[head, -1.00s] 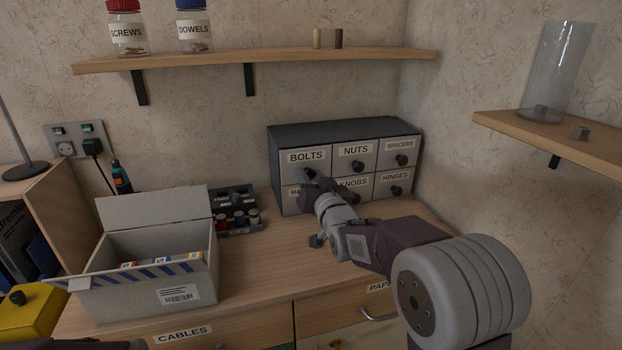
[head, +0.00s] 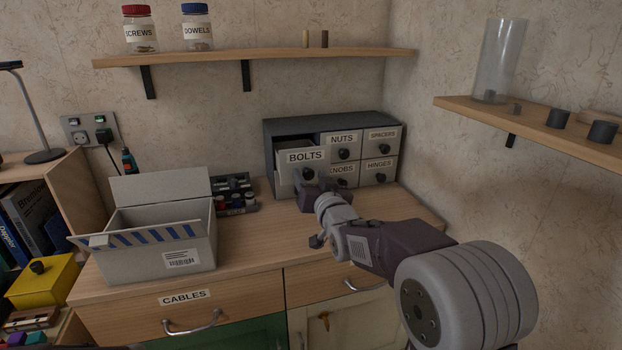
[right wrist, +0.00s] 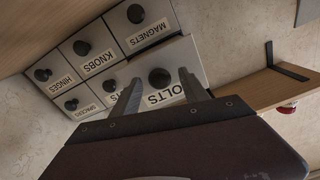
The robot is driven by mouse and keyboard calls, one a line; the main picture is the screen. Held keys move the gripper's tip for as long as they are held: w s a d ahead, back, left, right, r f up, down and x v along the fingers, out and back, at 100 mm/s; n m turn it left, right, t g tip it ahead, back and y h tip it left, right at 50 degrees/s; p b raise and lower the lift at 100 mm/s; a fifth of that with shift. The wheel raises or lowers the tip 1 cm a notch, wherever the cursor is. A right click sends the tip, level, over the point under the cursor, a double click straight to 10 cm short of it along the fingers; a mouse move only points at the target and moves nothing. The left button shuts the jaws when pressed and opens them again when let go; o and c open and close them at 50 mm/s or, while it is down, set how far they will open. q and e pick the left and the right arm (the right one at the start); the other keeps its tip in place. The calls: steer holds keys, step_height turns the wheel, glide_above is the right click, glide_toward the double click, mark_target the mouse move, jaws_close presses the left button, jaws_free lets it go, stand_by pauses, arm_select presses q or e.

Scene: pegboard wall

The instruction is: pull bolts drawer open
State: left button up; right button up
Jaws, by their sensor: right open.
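The BOLTS drawer (head: 306,157) is the top left drawer of a grey cabinet (head: 330,126). It stands out from the cabinet front, with a dark gap above it. Its round black knob (head: 308,173) faces me and also shows in the right wrist view (right wrist: 160,77). My right gripper (head: 307,188) is at the drawer front, just below the knob in the head view. In the right wrist view my right gripper (right wrist: 160,84) is open, its fingertips on either side of the knob; I cannot tell whether they touch it. My left gripper is out of view.
The NUTS (head: 341,139), SPACERS (head: 382,134), KNOBS and HINGES (head: 379,164) drawers are shut. An open grey box (head: 150,256) stands on the worktop to the left. A shelf (head: 250,57) with jars runs above; another shelf (head: 540,128) is at right.

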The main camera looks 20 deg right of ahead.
steer(key=s, duration=0.9)
steer(key=shift+d, duration=0.15)
steer(key=shift+f, duration=0.15)
